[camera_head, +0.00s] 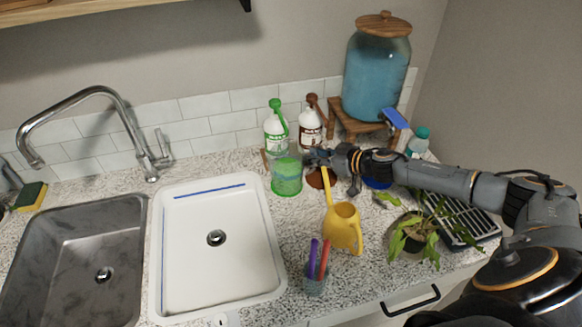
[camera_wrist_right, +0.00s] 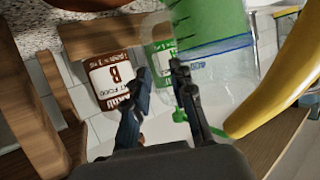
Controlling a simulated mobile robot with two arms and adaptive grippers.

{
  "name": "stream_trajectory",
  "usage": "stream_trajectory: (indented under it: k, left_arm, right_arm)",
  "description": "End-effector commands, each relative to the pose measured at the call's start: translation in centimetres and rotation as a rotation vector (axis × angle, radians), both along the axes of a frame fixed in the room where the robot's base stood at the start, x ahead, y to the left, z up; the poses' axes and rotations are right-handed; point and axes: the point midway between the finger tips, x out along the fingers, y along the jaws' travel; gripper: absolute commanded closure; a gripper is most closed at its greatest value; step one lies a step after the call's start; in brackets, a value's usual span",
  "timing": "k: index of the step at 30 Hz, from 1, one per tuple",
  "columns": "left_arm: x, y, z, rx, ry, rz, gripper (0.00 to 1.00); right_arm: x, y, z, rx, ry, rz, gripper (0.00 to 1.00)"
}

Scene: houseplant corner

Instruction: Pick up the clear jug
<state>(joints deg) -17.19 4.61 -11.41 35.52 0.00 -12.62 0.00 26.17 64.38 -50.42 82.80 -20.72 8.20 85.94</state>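The clear jug (camera_head: 286,177) stands on the speckled counter just right of the white basin and looks green, as if holding green liquid. In the right wrist view its green side (camera_wrist_right: 208,22) with faint marks shows at the top, beyond the fingers. My right gripper (camera_head: 314,160) is beside the jug, to its right, at about the height of its rim. In the right wrist view the two fingers (camera_wrist_right: 159,75) are apart with nothing held between them. My left gripper is not in view.
A yellow watering can (camera_head: 343,227) stands in front of my right gripper. Green-labelled (camera_head: 275,135) and brown-labelled (camera_head: 310,127) bottles stand behind. A pen cup (camera_head: 315,284), potted plant (camera_head: 411,238) and blue dispenser (camera_head: 375,75) are near. The white basin (camera_head: 215,285) lies left.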

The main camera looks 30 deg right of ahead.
Motion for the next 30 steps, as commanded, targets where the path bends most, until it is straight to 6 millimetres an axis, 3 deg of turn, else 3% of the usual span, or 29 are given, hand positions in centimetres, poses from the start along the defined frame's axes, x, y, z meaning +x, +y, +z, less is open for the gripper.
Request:
stream_trajectory:
  k: [6, 10, 25, 30]
  left_arm:
    - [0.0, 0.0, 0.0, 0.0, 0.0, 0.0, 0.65]
    - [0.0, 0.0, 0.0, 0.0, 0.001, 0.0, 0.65]
    - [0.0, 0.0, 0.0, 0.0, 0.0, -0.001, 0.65]
    - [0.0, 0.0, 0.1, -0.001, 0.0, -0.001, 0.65]
  right_arm:
    - [0.0, 0.0, -0.1, 0.0, 0.001, 0.0, 0.76]
    - [0.0, 0.0, -0.1, 0.0, 0.0, 0.0, 1.0]
    - [0.1, 0.0, 0.2, 0.002, -0.002, 0.001, 1.0]
    - [0.2, 0.0, 1.1, 0.001, -0.005, 0.002, 1.0]
